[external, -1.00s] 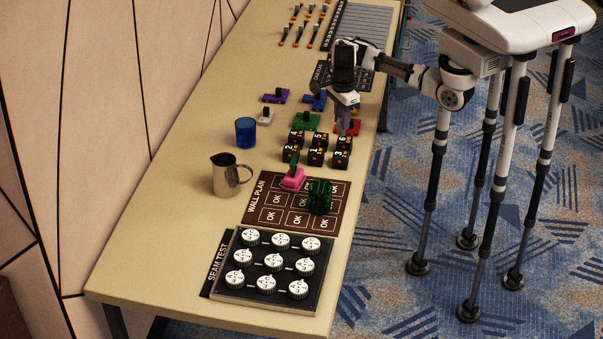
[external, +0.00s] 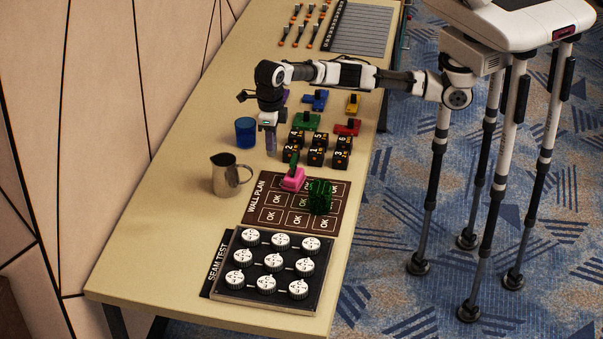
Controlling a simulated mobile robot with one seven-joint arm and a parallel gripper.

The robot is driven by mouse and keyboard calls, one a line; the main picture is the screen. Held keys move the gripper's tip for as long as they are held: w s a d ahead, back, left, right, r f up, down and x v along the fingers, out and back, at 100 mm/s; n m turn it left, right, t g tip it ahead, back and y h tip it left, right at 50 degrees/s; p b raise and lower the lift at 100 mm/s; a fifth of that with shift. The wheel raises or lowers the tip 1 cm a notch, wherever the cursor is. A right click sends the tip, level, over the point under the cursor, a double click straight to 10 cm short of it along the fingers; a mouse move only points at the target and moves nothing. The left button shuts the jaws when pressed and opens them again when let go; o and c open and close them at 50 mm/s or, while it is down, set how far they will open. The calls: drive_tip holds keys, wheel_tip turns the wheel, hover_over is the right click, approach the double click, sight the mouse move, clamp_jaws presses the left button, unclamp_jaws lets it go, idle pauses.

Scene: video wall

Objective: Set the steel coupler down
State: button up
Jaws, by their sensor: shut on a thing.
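My gripper (external: 270,128) points down over the left part of the table, to the right of the blue cup and left of the black numbered blocks. It is shut on a narrow grey piece, the steel coupler (external: 271,143), whose outline is hard to separate from the fingers at this size. Its lower end is close to the tabletop, and I cannot tell whether it touches. The dark wall plan board (external: 270,215) lies nearer the camera, with a pink coupler (external: 292,181) and a dark green meshed block (external: 320,197) on it.
A blue cup (external: 245,132) and a metal jug (external: 228,178) stand at left. Black numbered blocks (external: 316,157) and green (external: 307,122), red (external: 347,128), blue (external: 315,100) and yellow (external: 352,104) couplers sit nearby. The seam test board (external: 228,283) lies in front.

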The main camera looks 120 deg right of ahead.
sight(269, 156)
drive_tip(key=shift+w+f, duration=0.25)
drive_tip(key=shift+w, duration=0.05)
wheel_tip(269, 156, down, 20)
drive_tip(key=shift+w+r, duration=0.1)
drive_tip(key=shift+p, duration=0.3)
drive_tip(key=o, duration=1)
drive_tip(key=shift+f, duration=0.2)
wheel_tip(269, 156, up, 12)
drive_tip(key=shift+r+b, duration=0.2)
drive_tip(key=shift+b, duration=0.55)
